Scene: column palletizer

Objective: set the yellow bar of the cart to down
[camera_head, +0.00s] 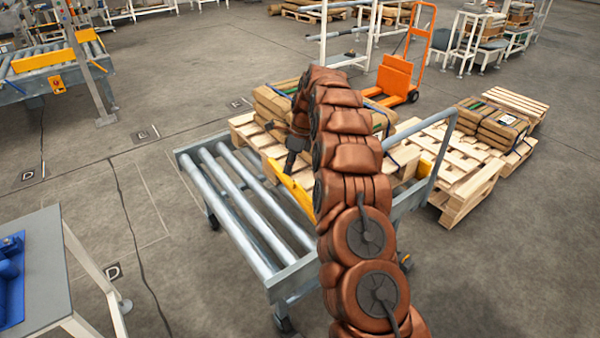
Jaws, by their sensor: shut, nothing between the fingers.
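The grey roller cart (292,277) stands in the middle of the view, with bare metal rollers and a curved grey handle (437,152) at its right. Its yellow bar (296,196) shows in part beside the rollers, on the side toward the handle. My brown-covered arm crosses in front of the cart and hides much of the bar. My dark gripper (289,168) is small in view, shut and empty, pointing down close to the bar's far end. I cannot tell whether it touches the bar, nor clearly whether the bar is up or down.
Wooden pallets (470,182) and stacked brown packages (490,124) stand behind and right of the cart. An orange hand truck (400,75) is farther back. A table with a blue tray (12,285) is at lower left. Floor left of the cart is clear.

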